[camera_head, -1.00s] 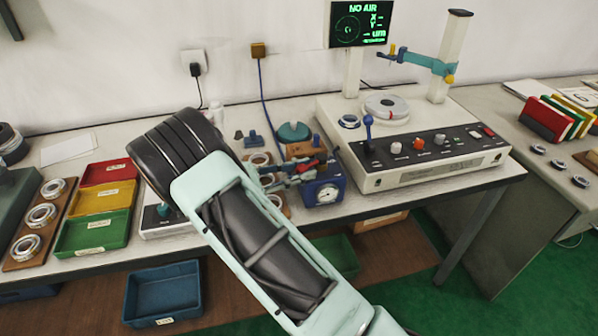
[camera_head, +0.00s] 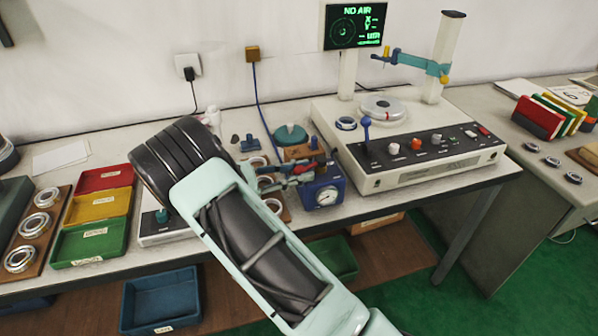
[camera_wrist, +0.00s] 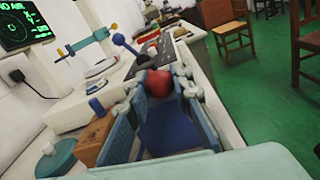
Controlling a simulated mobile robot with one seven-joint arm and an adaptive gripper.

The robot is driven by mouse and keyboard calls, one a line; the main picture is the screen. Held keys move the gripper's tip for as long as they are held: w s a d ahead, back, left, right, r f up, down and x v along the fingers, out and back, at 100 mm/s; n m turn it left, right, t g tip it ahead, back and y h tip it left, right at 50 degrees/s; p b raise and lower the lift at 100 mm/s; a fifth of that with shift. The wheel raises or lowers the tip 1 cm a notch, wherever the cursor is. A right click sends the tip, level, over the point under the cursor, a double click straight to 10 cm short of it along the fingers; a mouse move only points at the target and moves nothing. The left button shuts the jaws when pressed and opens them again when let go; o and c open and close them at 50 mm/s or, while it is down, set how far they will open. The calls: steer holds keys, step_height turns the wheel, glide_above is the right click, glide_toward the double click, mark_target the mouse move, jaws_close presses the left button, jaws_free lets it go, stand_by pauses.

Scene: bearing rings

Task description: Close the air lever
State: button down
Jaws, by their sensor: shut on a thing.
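A blue box with a round white gauge (camera_head: 323,195) stands at the bench's front edge, left of the white measuring machine. A red knob (camera_wrist: 158,84) shows above a blue body (camera_wrist: 165,130) in the wrist view, between the fingers of my gripper (camera_wrist: 160,90). I take the knob for the end of the air lever; the rest of the lever is hidden. In the head view my gripper (camera_head: 301,173) is at the top of the gauge box, shut on the red knob. The screen (camera_head: 354,25) reads "NO AIR".
The white measuring machine (camera_head: 425,170) has a blue ball-topped stick (camera_head: 366,133) close right of my gripper. A teal round piece on a wooden block (camera_head: 291,141) stands behind it. Rings (camera_head: 265,183) lie to the left. Red, yellow and green trays (camera_head: 93,208) stand farther left.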

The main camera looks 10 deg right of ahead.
steer(key=shift+s+d+g, duration=0.25)
steer(key=shift+g, duration=0.15)
steer(key=c, duration=1.7)
jaws_free()
steer(key=shift+w+a, duration=0.1)
steer(key=shift+a, duration=0.5)
steer(key=a, duration=0.3)
steer(key=s+a, duration=0.1)
steer(key=a, duration=0.7)
steer(key=shift+s, duration=0.3)
steer(key=shift+c, duration=0.3)
